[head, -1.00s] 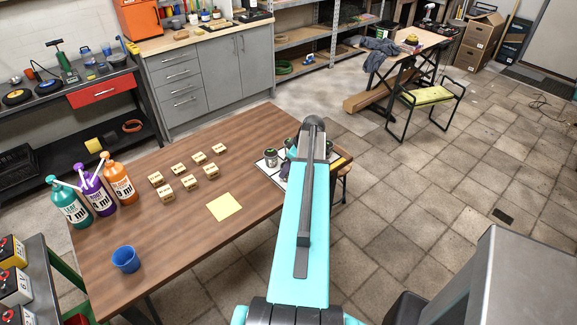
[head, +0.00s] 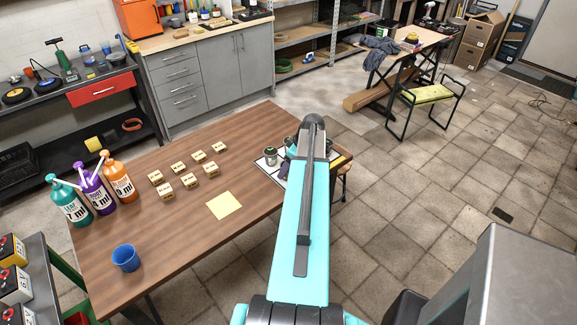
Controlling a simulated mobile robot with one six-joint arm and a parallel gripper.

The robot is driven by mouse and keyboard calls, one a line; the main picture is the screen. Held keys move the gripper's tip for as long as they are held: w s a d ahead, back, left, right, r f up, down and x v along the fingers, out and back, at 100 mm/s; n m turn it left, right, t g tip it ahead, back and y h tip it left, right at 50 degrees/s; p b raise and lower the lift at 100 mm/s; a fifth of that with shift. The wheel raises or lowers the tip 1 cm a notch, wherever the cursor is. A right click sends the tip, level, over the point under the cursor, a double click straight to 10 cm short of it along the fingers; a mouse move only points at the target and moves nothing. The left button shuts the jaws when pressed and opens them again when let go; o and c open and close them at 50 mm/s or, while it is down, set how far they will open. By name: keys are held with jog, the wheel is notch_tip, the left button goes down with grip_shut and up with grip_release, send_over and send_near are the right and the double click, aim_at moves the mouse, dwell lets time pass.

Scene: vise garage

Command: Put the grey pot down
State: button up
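Small grey pots with green tops stand on a white tray (head: 264,169) at the right end of the wooden table. One grey pot (head: 271,156) shows plainly at the tray's left side. Another pot (head: 289,142) is partly covered by my arm. My arm reaches out over the tray, and its far end hides much of what lies below. A dark shape shows beside the arm's end, low over the tray. My fingertips cannot be made out, and I cannot tell whether a pot is between them.
Several small labelled wooden blocks (head: 190,181) and a yellow sheet (head: 224,206) lie on the table (head: 185,245). Teal, purple and orange pump bottles (head: 119,182) stand at its left, with a blue cup (head: 126,258) in front. The table's middle front is clear.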

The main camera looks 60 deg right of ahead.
jog(key=b+v, duration=0.3)
jog(key=v, duration=0.9)
dwell(0.3)
dwell(0.8)
